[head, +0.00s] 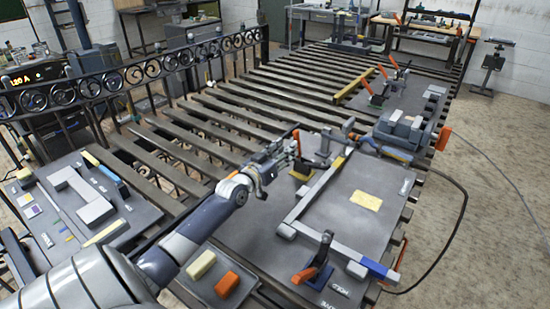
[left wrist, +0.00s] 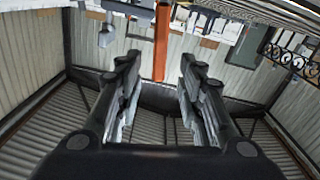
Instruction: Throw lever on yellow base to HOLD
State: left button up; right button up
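Lettering beside the yellow base is not readable here. My right gripper is not in view.
A similar clamp on a blue base (head: 318,276) stands nearer, beside HOLD and MOVE lettering. A grey bar frame (head: 312,195) lies on the plate. A small tray (head: 200,290) holds a yellow and an orange block. More clamps with orange levers (head: 376,99) stand further back.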

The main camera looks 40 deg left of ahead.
pick_arm(q)
jog(key=shift+s+d, duration=0.15)
jog(key=shift+s, duration=1.1)
jog(key=shift+s+d, duration=0.1)
jog(key=shift+s, duration=1.15)
